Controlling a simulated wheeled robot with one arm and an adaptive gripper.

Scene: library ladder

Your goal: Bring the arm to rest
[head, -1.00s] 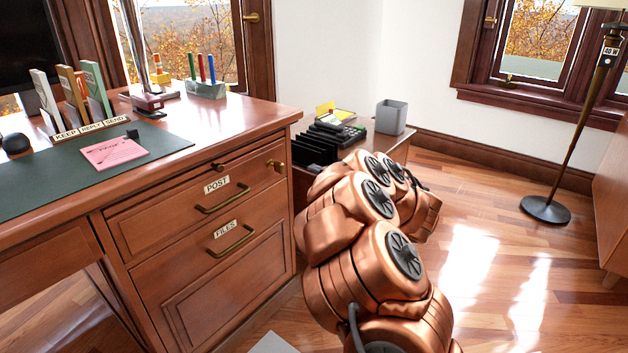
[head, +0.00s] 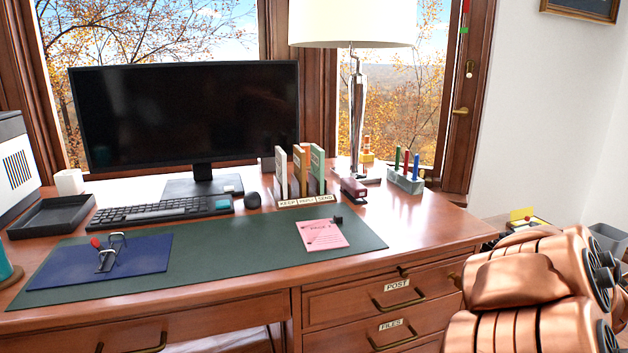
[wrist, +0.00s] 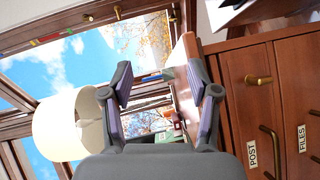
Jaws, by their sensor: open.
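My gripper (wrist: 165,105) is open and empty in the wrist view, its two dark fingers spread apart. The wrist view is turned on its side. The desk's POST and FILES drawers stand to the right of the fingers there, and nothing touches the fingers. In the head view my copper-coloured arm (head: 530,285) is folded at the lower right, beside the right end of the desk (head: 440,228). The gripper itself is out of the head view.
The desk holds a monitor (head: 185,115), a keyboard (head: 160,212), a lamp (head: 352,25), a file sorter (head: 318,172), a pen block (head: 405,180) and a pink note (head: 325,234). Both drawers, POST (head: 385,288) and FILES (head: 395,333), look shut. A grey bin (head: 607,238) stands behind my arm.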

